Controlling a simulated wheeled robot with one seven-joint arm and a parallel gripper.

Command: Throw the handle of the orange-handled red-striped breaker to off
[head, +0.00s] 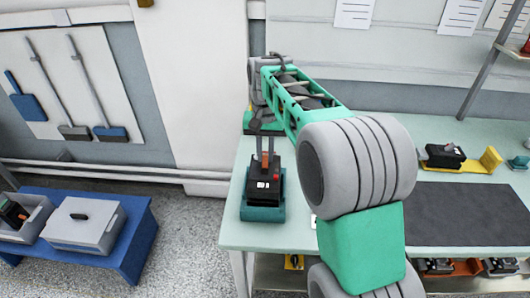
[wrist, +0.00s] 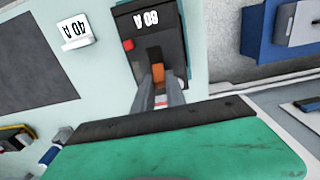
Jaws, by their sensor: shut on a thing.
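A black breaker (head: 263,189) stands in a teal holder (head: 262,213) near the left end of the pale table. It has a white label and a red button. In the wrist view the breaker (wrist: 141,24) fills the top middle, and its orange handle (wrist: 157,56) shows in a dark slot. My gripper (wrist: 161,82) is shut on the orange handle, with its two grey fingers close together. In the head view my gripper (head: 264,155) reaches down onto the breaker from above. A small red and white striped patch shows between the fingers; what it belongs to is unclear.
Another black breaker (head: 444,155) sits in a yellow holder at the table's right, behind a dark mat (head: 470,213). A "40 A" tag (wrist: 73,30) lies beside the held breaker. More breakers (head: 500,266) are on the lower shelf. A blue bench (head: 137,236) with grey bins stands left.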

